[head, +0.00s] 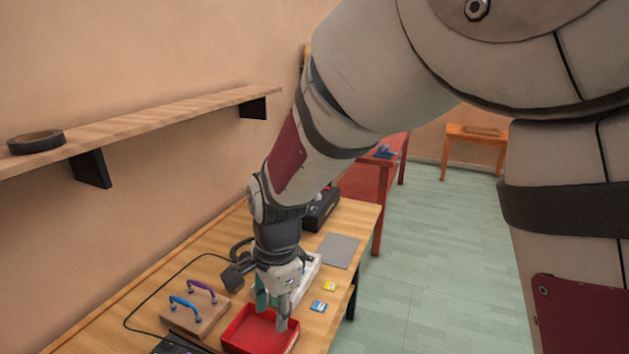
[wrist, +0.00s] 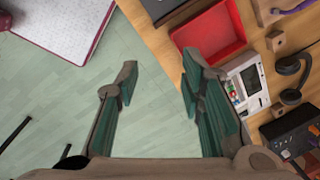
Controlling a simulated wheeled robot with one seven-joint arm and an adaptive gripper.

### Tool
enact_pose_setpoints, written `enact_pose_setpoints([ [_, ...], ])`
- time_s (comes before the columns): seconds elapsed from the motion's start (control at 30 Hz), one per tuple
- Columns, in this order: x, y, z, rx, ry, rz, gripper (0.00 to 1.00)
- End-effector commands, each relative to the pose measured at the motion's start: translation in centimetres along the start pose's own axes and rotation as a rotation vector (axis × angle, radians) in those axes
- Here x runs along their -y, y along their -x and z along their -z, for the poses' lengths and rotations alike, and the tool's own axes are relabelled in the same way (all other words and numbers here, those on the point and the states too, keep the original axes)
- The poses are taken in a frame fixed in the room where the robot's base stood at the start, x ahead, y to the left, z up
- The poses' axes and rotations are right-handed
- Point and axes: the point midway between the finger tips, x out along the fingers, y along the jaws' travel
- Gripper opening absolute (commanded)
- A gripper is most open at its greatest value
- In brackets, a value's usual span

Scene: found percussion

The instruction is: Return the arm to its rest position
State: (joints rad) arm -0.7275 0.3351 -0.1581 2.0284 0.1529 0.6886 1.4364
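My arm reaches down from the upper right in the head view. My gripper (head: 273,313) hangs over the red tray (head: 240,341) near the front of the wooden table (head: 362,213). In the wrist view my gripper (wrist: 158,77) has its two fingers spread wide, with nothing between them but floor and table edge. The red tray (wrist: 212,28) lies beyond the right finger there, and looks empty where it shows. The fingers hide part of it in the head view.
Near the tray are a wooden block (head: 187,321) with blue and purple handles, a white device (wrist: 244,77) with coloured buttons, headphones (wrist: 289,66) and a grey mat (head: 338,250). A wall shelf (head: 150,121) holds a black roll (head: 36,142). Open floor (head: 430,260) lies to the right.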

Motion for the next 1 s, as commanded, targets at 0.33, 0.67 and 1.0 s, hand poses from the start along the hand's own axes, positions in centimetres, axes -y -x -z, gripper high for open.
enact_pose_setpoints([
  [0.33,-7.5,12.1,8.0,-0.057,0.350,0.149,0.35],
  [0.67,-17.5,18.9,11.8,-0.244,0.691,0.205,0.35],
  [1.0,-25.1,20.9,12.4,-0.425,0.943,0.141,0.35],
])
